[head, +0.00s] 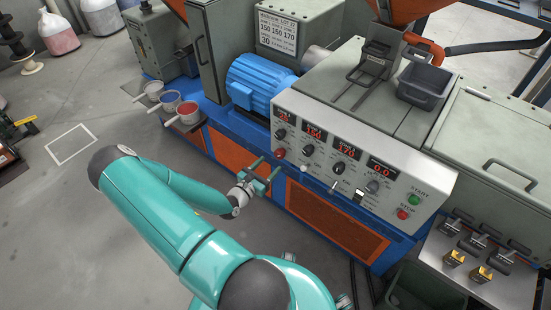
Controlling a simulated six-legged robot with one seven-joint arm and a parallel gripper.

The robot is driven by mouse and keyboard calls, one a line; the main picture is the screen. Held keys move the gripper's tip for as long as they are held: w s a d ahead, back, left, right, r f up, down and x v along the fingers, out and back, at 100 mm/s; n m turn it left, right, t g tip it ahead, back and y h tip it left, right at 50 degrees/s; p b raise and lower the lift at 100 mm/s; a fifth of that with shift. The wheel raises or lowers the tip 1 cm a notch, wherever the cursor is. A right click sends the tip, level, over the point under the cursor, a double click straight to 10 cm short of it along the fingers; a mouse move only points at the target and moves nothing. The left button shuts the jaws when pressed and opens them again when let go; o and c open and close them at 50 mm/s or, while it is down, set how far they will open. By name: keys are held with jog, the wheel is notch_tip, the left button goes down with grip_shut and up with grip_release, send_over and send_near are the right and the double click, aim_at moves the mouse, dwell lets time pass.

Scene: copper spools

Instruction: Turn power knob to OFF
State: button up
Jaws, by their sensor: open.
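The control panel (355,175) is a light grey slanted face on the machine, right of my gripper. Its row of red digit displays (346,148) is lit. Dark round knobs (339,167) sit under the displays. Below them are a red knob (280,153), a white knob (303,167), a small lever (333,187) and a dark switch (358,196). The labels are too small to read, so I cannot tell which one is the power knob. My gripper (268,170) is open, just left of the panel's lower left corner, apart from the red knob, with nothing visible between its fingers.
A green START button (414,200) and a red STOP button (403,214) are at the panel's right end. A blue motor (262,84) stands behind the panel's left end. Cups (187,112) stick out at the left. Open floor (60,210) lies at left.

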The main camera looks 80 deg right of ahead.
aim_at(277, 156)
jog(key=x, duration=0.5)
jog(key=shift+d, duration=0.1)
jog(key=shift+c, duration=0.2)
jog(key=c, duration=0.9)
